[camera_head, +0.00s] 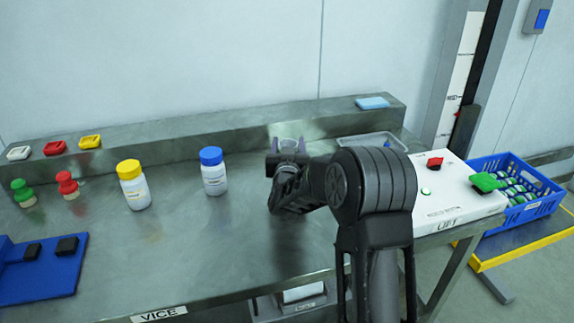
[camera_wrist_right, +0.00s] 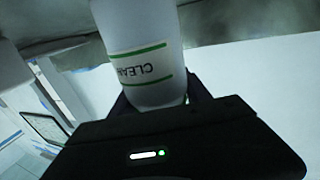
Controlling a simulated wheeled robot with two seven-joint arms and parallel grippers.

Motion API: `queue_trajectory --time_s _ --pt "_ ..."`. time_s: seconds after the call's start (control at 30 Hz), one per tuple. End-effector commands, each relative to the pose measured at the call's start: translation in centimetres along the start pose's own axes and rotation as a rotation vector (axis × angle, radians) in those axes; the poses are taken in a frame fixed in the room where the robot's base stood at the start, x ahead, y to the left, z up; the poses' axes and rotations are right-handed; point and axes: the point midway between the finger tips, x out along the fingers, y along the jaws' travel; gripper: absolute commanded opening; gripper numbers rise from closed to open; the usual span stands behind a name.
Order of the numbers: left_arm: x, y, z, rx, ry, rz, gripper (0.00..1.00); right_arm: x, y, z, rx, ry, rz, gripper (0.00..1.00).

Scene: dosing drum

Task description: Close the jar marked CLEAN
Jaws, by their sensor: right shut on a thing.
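The jar marked CLEAN (camera_wrist_right: 138,45) is white, with a label between green lines that reads upside down in the right wrist view. Its far end runs out of the top of that view, so I cannot see whether a lid is on it. My right gripper (camera_wrist_right: 160,95) is shut on this jar, with dark fingers on both sides of it. In the head view my right gripper (camera_head: 288,150) is over the back middle of the steel bench, and I cannot make out the jar there. My left gripper is not in view.
A yellow-capped jar (camera_head: 134,187) and a blue-capped jar (camera_head: 213,173) stand left of my gripper. Green (camera_head: 23,193) and red (camera_head: 67,185) knobbed items stand farther left. A clear tray (camera_head: 372,141), a white LIFT box (camera_head: 452,195) and a blue crate (camera_head: 537,209) are right.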

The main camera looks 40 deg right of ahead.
Motion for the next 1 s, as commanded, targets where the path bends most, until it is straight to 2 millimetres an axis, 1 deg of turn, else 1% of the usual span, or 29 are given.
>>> queue_trajectory --time_s 0.03,0.07,0.5,0.53,0.67,0.77,0.87,1.0 --pt "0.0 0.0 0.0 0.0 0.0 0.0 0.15 0.0 0.0 0.0 0.0 0.0 0.0 0.47" --pt "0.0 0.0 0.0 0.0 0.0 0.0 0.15 0.0 0.0 0.0 0.0 0.0 0.0 0.44" --pt "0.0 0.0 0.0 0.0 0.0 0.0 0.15 0.0 0.0 0.0 0.0 0.001 0.0 0.08" --pt "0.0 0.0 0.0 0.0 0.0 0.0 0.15 0.0 0.0 0.0 0.0 0.001 0.0 0.07" --pt "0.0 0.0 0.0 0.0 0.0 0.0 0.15 0.0 0.0 -0.1 0.0 0.001 0.0 0.07" --pt "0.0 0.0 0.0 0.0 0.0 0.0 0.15 0.0 0.0 -0.5 0.001 0.003 0.0 0.07" --pt "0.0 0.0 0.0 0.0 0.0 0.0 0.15 0.0 0.0 -1.5 0.003 0.003 0.001 0.07" --pt "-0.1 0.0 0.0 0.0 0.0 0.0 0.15 0.0 0.0 -3.8 0.003 0.005 0.0 0.07"
